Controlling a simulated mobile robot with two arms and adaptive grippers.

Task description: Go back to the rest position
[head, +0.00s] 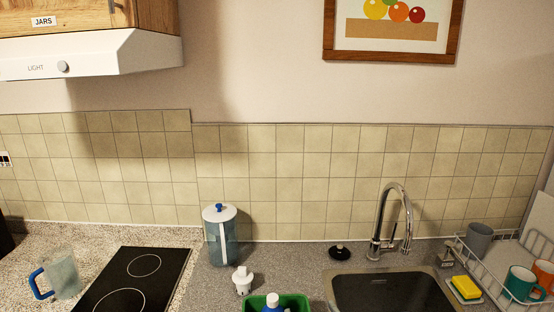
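Neither of my grippers shows in the head view, and no part of either arm can be seen. The view holds the kitchen counter (300,262) along the bottom and the tiled wall (320,165) behind it. A blue-tinted clear canister (220,244) with a white lid and blue knob stands upright on the counter near the wall. A clear jug (63,272) with a blue handle stands at the far left.
A black cooktop (135,278) lies left of centre. A white extractor hood (95,55) juts out at upper left. A small white item (242,281) and a green bin (298,300) stand near the front. The sink (390,291), faucet (376,240), yellow sponge (467,287) and dish rack (480,262) are right.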

